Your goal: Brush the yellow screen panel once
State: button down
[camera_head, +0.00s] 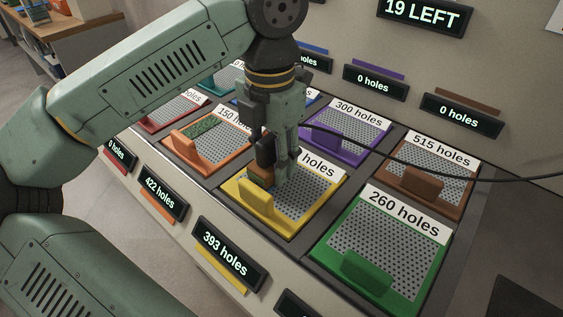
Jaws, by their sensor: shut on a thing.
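The yellow screen panel (302,203) lies in the middle of the sloped bench, with a grey perforated mesh, a yellow rim and a yellow upright block (257,206) at its lower left. Its white label is partly hidden by my gripper; only "holes" reads. My gripper (274,172) points down over the panel's upper left part and is shut on a small orange-brown piece (262,174), perhaps a brush. Its underside is hidden, so I cannot tell whether it touches the mesh. The yellow-striped display (228,254) reads "393 holes".
An orange panel (232,151) with a green patch lies left, a green panel (385,250) right, and purple (347,137) and brown (440,168) panels behind. A black cable (400,162) runs right from my gripper. A wall display (422,14) reads "19 LEFT".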

aim_at(268, 133)
jog(key=shift+w+a+f, duration=0.1)
jog(key=shift+w+a, duration=0.1)
jog(key=shift+a, duration=0.1)
notch_tip(268, 133, up, 5)
jog(key=p, duration=0.3)
dwell(0.4)
